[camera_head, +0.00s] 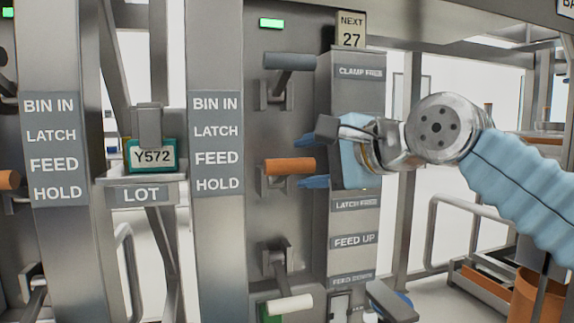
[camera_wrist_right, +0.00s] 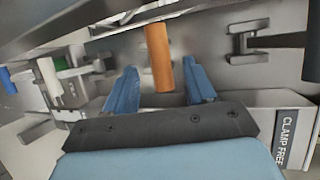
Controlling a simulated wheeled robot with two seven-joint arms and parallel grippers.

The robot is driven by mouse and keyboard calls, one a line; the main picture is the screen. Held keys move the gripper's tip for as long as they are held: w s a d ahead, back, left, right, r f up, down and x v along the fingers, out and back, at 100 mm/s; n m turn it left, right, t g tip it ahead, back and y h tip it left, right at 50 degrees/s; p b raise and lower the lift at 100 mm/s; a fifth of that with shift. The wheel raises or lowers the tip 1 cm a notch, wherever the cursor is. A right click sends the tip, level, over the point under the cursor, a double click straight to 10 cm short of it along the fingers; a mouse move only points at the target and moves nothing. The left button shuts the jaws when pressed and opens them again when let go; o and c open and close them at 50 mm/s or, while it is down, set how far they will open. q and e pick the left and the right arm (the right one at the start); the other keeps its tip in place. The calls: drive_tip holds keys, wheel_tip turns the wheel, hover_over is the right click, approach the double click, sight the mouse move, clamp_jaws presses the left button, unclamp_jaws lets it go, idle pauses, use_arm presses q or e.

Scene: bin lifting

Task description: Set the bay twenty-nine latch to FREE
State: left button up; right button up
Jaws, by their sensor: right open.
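An orange-gripped lever (camera_head: 289,166) points right from a bracket on the grey bay post, level with the FEED line of the label plate (camera_head: 216,144). In the right wrist view the orange grip (camera_wrist_right: 158,50) reaches between the two spread fingers (camera_wrist_right: 160,86); I see no clear contact. A LATCH FREE plate (camera_head: 355,204) sits on the side panel below the gripper. No bay number twenty-nine is readable; a sign (camera_head: 350,30) reads NEXT 27. My left gripper is not in view.
A dark grey lever (camera_head: 290,61) is above the orange one and a white-gripped lever (camera_head: 289,305) below. CLAMP FREE (camera_head: 360,72) and FEED UP (camera_head: 354,240) plates share the side panel. A lot holder (camera_head: 152,155) reading Y572 stands left. A rail (camera_head: 470,228) is at right.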

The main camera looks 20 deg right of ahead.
sight(295, 166)
drive_tip(key=x, duration=0.5)
drive_tip(key=shift+w+a+f, duration=0.1)
drive_tip(key=shift+w, duration=0.15)
clamp_jaws()
